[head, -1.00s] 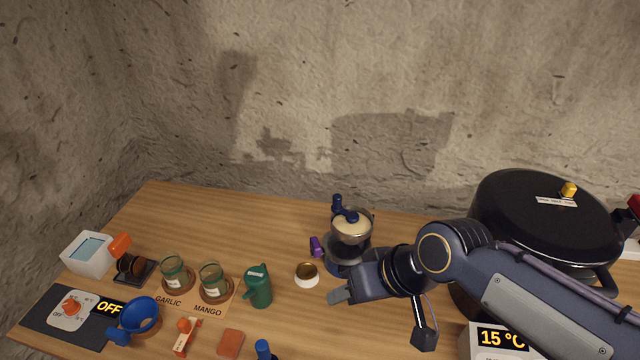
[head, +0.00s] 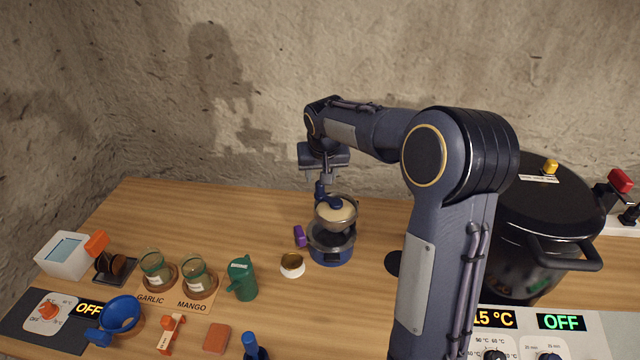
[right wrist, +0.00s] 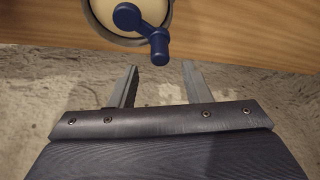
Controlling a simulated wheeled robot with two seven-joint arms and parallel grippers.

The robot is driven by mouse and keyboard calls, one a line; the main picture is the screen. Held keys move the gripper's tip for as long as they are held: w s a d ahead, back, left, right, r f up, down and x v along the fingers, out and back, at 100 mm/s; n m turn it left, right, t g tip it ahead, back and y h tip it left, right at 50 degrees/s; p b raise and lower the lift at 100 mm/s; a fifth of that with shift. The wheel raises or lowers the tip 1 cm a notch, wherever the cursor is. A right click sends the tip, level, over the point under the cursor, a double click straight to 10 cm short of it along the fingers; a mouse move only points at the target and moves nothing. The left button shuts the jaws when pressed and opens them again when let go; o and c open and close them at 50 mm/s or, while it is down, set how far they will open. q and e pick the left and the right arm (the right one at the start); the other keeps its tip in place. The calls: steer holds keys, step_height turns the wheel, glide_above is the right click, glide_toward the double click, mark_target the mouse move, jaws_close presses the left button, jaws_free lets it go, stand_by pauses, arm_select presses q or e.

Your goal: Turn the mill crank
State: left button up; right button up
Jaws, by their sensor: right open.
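The mill (head: 331,240) stands on the table, with a metal bowl on a blue base and pale contents in the bowl. Its blue crank (head: 333,203) lies across the top, with an upright knob (head: 320,188) at its far-left end. The crank (right wrist: 128,17) and its knob (right wrist: 159,50) also show in the right wrist view. My right gripper (head: 323,180) is above the knob, pointing down. In the right wrist view the right gripper (right wrist: 160,72) has its fingers apart, with the knob close to the gap between the tips. My left gripper is not in view.
A purple-handled item (head: 300,236) and a white cup (head: 292,265) stand beside the mill. A green can (head: 242,278) and two glass jars (head: 155,268) are further left. A large black pot (head: 540,230) stands to the right, behind my arm.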

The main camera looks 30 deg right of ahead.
steer(key=x, duration=0.5)
steer(key=shift+w+f+p, duration=0.1)
steer(key=shift+f+p, duration=0.3)
jaws_close()
steer(key=shift+d, duration=0.1)
